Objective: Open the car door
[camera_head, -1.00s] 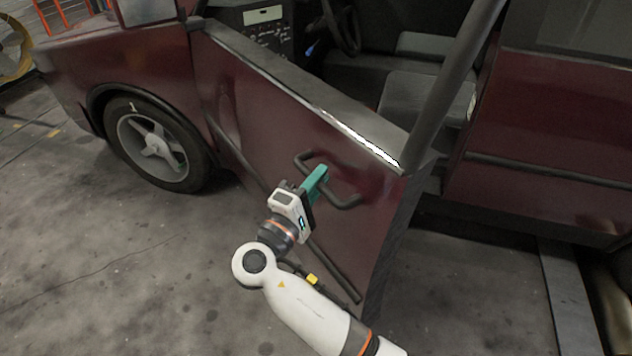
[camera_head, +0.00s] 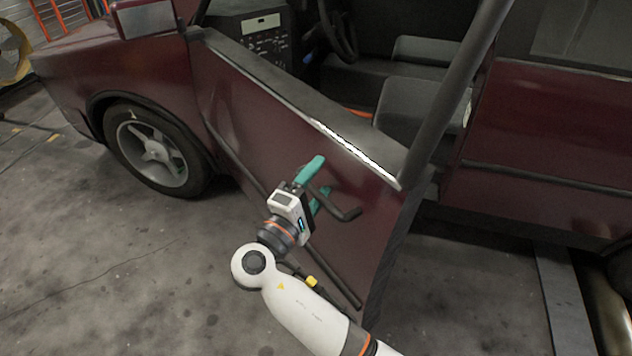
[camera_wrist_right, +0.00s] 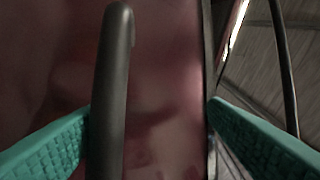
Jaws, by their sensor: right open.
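The dark red car door (camera_head: 265,135) stands ajar, its rear edge apart from the car body. Its dark bar handle (camera_head: 345,213) is on the outer face, partly hidden by my right gripper (camera_head: 322,177). My right gripper is open, its teal fingers spread on either side of the handle. In the right wrist view the handle (camera_wrist_right: 112,85) runs between the fingers, closer to the left finger, and the door panel (camera_wrist_right: 165,90) lies behind it. Whether a finger touches the handle I cannot tell. My left gripper is not in view.
The front wheel (camera_head: 155,148) and side mirror (camera_head: 147,17) are at the left. A dark pillar or frame bar (camera_head: 452,95) slants above the door's rear corner. The seat (camera_head: 405,105) shows inside. Concrete floor (camera_head: 110,270) is clear at the lower left.

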